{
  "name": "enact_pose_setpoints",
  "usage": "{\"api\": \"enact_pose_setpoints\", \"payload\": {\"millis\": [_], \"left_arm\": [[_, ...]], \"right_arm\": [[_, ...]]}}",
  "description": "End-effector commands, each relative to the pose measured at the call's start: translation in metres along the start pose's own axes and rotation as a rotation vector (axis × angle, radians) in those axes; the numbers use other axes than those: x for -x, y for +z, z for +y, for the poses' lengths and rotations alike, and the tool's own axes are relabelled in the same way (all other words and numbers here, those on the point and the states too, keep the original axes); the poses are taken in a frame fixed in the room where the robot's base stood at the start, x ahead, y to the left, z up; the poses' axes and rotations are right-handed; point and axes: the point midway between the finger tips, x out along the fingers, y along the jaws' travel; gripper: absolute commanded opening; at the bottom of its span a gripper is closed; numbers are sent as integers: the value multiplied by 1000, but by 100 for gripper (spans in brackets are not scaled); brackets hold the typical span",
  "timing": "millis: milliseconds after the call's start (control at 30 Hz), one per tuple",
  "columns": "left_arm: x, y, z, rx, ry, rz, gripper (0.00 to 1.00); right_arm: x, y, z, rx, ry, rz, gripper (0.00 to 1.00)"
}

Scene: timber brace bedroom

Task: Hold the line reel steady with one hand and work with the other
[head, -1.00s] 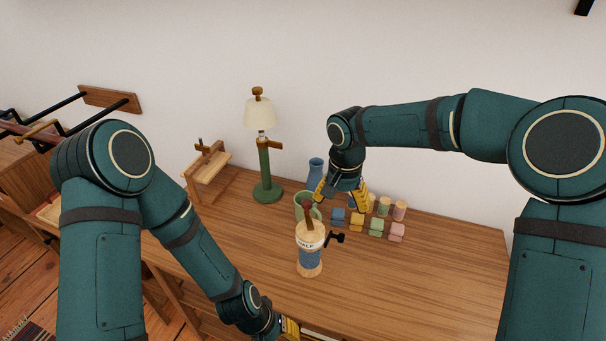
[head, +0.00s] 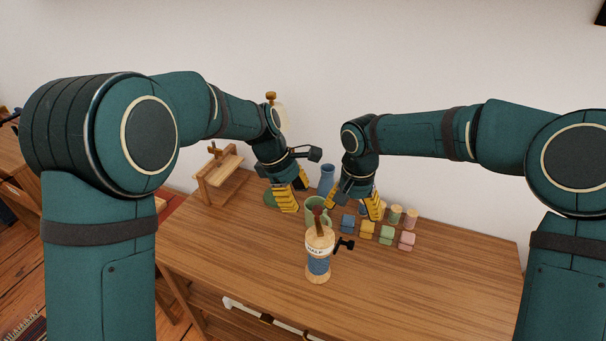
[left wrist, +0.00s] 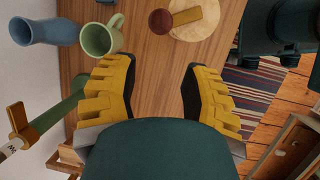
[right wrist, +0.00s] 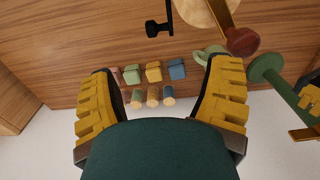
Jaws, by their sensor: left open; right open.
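The line reel (head: 318,265) stands upright on the desk, a pale wooden cylinder with a blue band. A black crank (head: 344,245) sticks out on its right side, and a wooden arm with a dark red knob is on top. Its pale top also shows in the left wrist view (left wrist: 205,38) and the right wrist view (right wrist: 205,12). My left gripper (head: 293,199) is open and empty, behind and left of the reel. My right gripper (head: 354,205) is open and empty, above the desk behind the reel. Neither touches the reel.
A green mug (left wrist: 100,38) and blue vase (left wrist: 45,31) stand behind the reel. Several coloured blocks (head: 387,235) and small cylinders (head: 411,219) lie to its right. A wooden stand (head: 219,178) and a mostly hidden lamp are at the left. The desk's front right is clear.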

Motion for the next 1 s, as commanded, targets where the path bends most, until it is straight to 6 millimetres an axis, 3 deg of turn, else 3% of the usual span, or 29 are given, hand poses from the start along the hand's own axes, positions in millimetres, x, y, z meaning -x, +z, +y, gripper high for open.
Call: {"api": "enact_pose_setpoints", "payload": {"millis": [100,200,467,1000], "left_arm": [[26,19,9,83,-31,1,46],[40,28,12,131,-50,4,46],[48,35,12,167,-66,6,46],[48,34,12,165,-66,5,46]], "right_arm": [[0,0,0,0,0,0,79],[0,0,0,0,0,0,79],[-14,0,0,1,1,-2,79],[-106,0,0,0,0,-2,79]]}}
